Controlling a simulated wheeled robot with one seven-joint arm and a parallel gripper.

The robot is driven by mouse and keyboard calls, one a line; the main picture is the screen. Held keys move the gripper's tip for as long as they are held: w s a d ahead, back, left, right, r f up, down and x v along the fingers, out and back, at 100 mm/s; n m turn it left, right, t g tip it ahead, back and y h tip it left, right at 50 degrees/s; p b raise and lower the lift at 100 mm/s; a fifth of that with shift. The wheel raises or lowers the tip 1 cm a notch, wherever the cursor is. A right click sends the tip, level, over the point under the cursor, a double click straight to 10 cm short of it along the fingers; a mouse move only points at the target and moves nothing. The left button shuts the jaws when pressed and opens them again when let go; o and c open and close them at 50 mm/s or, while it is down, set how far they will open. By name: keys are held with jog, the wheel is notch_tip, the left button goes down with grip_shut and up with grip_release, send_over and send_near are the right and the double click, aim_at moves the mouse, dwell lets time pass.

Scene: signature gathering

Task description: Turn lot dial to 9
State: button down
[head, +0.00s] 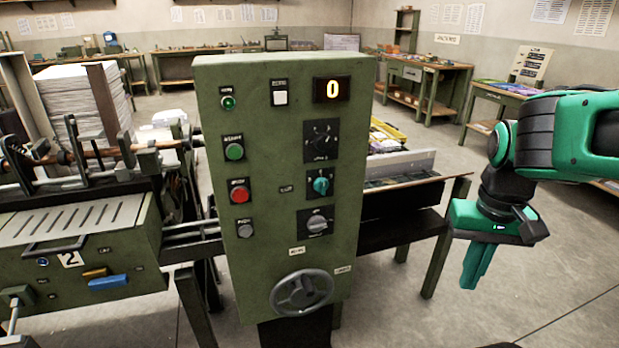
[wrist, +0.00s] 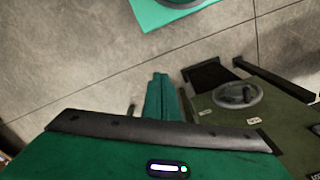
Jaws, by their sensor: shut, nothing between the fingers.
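The green control panel (head: 272,190) stands upright in the middle of the head view. Its right column holds a black dial (head: 322,140) with a pale pointer, a teal knob (head: 320,186) and a grey-black knob (head: 316,222). The labels are too small to tell for sure which is the lot dial, and the settings are not readable. A display (head: 332,90) above them shows 0. My gripper (head: 473,284) hangs fingers down, right of the panel and apart from it. Its fingers are together and empty, also in the wrist view (wrist: 160,76).
A grey handwheel (head: 302,292) sticks out low on the panel and shows in the wrist view (wrist: 238,96). Coloured buttons (head: 236,170) line the panel's left side. A machine bench (head: 440,205) extends behind the panel towards my arm. The floor (head: 530,270) below my gripper is clear.

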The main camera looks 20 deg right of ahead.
jog(key=w+r+n+h, duration=0.15)
jog(key=w+r, duration=0.25)
jog(key=w, duration=0.6)
jog(key=n+t+h, duration=0.4)
jog(key=t, duration=0.1)
send_near(316, 183)
jog(key=shift+m, duration=0.25)
jog(key=w+f, duration=0.1)
jog(key=f, duration=0.2)
jog(key=w+a+f, duration=0.1)
jog(key=f, duration=0.1)
jog(key=shift+w, duration=0.3)
jog(key=shift+d, duration=1.95)
